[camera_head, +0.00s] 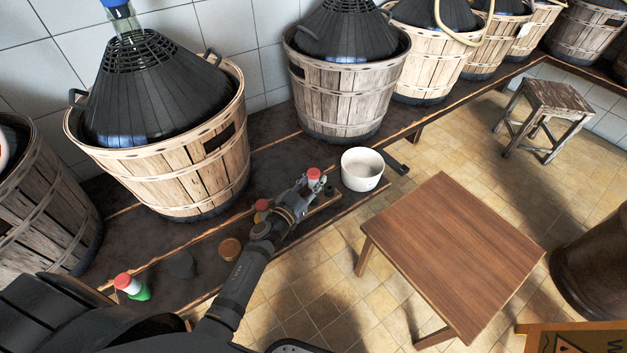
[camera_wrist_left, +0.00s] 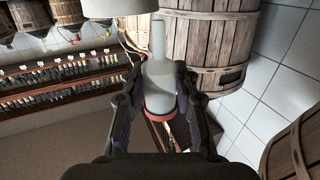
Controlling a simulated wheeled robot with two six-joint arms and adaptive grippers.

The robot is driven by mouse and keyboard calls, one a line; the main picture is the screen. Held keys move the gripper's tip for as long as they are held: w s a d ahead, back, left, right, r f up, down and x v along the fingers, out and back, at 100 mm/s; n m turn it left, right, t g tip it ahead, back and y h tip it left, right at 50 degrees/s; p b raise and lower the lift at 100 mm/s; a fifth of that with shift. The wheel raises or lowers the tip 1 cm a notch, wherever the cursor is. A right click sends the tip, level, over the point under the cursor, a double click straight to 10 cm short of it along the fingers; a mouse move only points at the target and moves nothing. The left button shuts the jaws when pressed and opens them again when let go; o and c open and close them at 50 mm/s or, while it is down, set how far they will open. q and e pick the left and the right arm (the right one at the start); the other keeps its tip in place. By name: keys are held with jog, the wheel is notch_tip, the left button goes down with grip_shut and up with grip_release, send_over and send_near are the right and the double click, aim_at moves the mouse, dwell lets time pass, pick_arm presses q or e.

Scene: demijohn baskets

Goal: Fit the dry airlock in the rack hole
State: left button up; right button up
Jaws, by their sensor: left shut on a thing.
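My left gripper (camera_head: 308,184) is shut on a pale, translucent airlock with a red cap (camera_head: 314,173). In the left wrist view the airlock (camera_wrist_left: 158,78) sits between the two fingers (camera_wrist_left: 158,95), its narrow stem pointing up the picture and its red band nearer the palm. The gripper is over the wooden rack (camera_head: 318,213) at the front of the dark bench. The arm and gripper hide much of the rack, and I cannot tell whether the airlock's stem touches a hole. My right gripper is not in view.
A white pot (camera_head: 362,170) stands just right of the gripper. Another red-topped piece (camera_head: 262,205) is beside my arm. A green-bottomed, red-capped item (camera_head: 131,287) and a brown lid (camera_head: 230,249) lie left. Basketed demijohns (camera_head: 165,165) line the wall. A bare wooden table (camera_head: 455,255) stands right.

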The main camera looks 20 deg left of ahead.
pick_arm(q)
jog(key=shift+p, duration=0.75)
dwell(1.2)
jog(key=shift+f+b, duration=1.1)
jog(key=shift+f, duration=0.2)
jog(key=shift+s+f, duration=0.2)
dwell(0.5)
jog(key=shift+w+r+p, duration=0.1)
jog(key=shift+r+p, duration=0.05)
jog(key=shift+p, duration=0.3)
jog(key=shift+r, duration=0.15)
dwell(0.4)
jog(key=shift+w, duration=0.1)
